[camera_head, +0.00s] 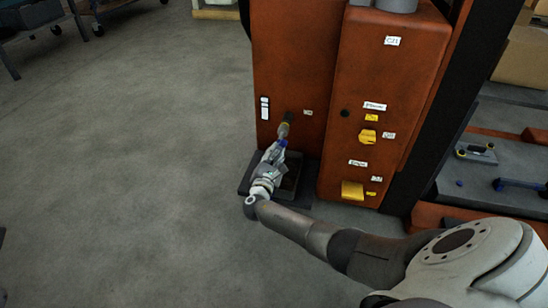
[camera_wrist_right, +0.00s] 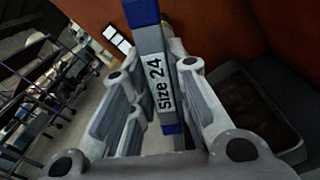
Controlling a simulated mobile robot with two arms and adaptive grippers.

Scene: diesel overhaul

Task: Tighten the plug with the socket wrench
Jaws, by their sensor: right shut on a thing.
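My right gripper (camera_head: 275,156) is low in front of the orange engine block. It is shut on the socket wrench (camera_head: 284,130), which points up and away toward the block's face. In the right wrist view, the wrench shows as a grey and blue bar with a white "size 24" label (camera_wrist_right: 160,84) between the fingers (camera_wrist_right: 165,80). The wrench's far end is at a small dark and yellow spot on the block. The plug cannot be clearly told apart there, and I cannot tell whether the socket sits on it. My left gripper is out of view.
A dark tray (camera_head: 249,186) lies on the floor below the gripper. The orange block (camera_head: 290,55) bears yellow fittings (camera_head: 352,190) and white labels to the right. A grey bench (camera_head: 510,165) with small parts stands further right. The floor at left (camera_head: 120,170) is clear.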

